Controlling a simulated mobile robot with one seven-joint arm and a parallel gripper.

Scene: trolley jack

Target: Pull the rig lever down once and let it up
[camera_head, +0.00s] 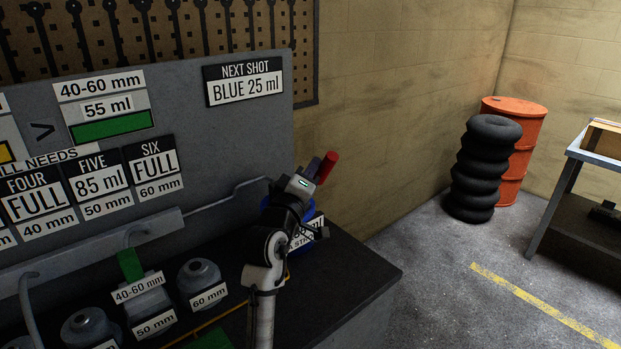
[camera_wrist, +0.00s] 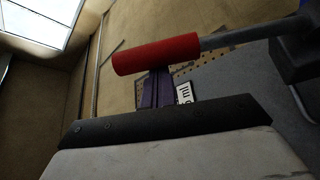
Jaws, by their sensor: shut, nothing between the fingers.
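The rig lever ends in a red grip (camera_head: 327,167), seen at the right end of the grey bench rig. In the wrist view the red grip (camera_wrist: 155,53) lies across the picture on a grey rod (camera_wrist: 240,36) that runs to a dark mount at the right. My gripper (camera_head: 312,170) is right beside the grip in the head view. In the wrist view its purple fingers (camera_wrist: 157,90) are together and empty, with their tips hidden behind the grip. I cannot tell whether they touch it. A blue body (camera_head: 308,242) with a partly hidden label is behind my arm.
The grey panel (camera_head: 245,130) carries labels, one reading NEXT SHOT BLUE 25 ml. Several grey labelled cylinders (camera_head: 200,278) stand on the dark bench (camera_head: 350,283). A black ribbed stack (camera_head: 484,170), an orange drum (camera_head: 520,130) and a table (camera_head: 590,150) stand to the right, beyond open floor.

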